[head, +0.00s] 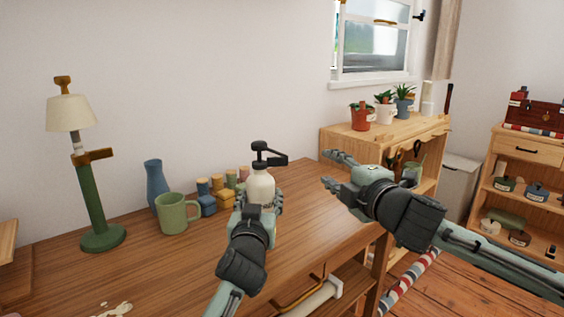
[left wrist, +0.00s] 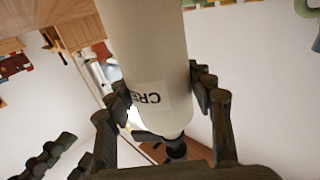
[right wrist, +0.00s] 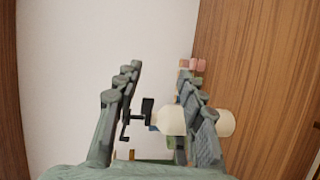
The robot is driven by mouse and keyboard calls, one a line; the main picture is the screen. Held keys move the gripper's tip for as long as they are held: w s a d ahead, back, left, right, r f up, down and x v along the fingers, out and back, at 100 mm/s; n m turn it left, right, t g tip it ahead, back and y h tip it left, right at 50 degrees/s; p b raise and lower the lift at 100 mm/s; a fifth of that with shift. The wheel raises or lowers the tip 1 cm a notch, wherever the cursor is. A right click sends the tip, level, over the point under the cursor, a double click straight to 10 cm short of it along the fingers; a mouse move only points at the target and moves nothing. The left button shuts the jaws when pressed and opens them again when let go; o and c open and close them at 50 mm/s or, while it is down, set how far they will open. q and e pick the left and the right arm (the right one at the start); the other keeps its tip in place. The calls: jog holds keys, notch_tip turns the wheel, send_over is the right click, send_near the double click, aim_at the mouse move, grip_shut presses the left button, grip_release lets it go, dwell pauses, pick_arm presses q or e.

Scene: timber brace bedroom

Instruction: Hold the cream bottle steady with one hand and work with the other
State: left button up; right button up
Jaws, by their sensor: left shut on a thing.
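The cream bottle (head: 261,187) is pale and upright, with a black pump head (head: 263,153). My left gripper (head: 259,203) is shut around its body. In the left wrist view the bottle (left wrist: 150,55) fills the space between the fingers, and its label shows the letters "CRE". The gripper hides its base, so I cannot tell whether it touches the table. My right gripper (head: 335,171) is open and empty, in the air to the right of the bottle. In the right wrist view the bottle (right wrist: 172,121) shows beyond the spread fingers.
On the wooden table (head: 180,265) stand a green mug (head: 174,213), a blue vase (head: 154,183), several small corked jars (head: 207,203) and a green lamp (head: 90,205). A shelf with potted plants (head: 361,117) stands behind my right gripper. The table's right part is clear.

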aim_at(283, 162)
jog(key=s+a+n+y, duration=0.2)
jog(key=s+a+y, duration=0.1)
jog(key=s+a, duration=0.25)
jog(key=x, duration=1.1)
jog(key=shift+w, duration=0.1)
grip_shut()
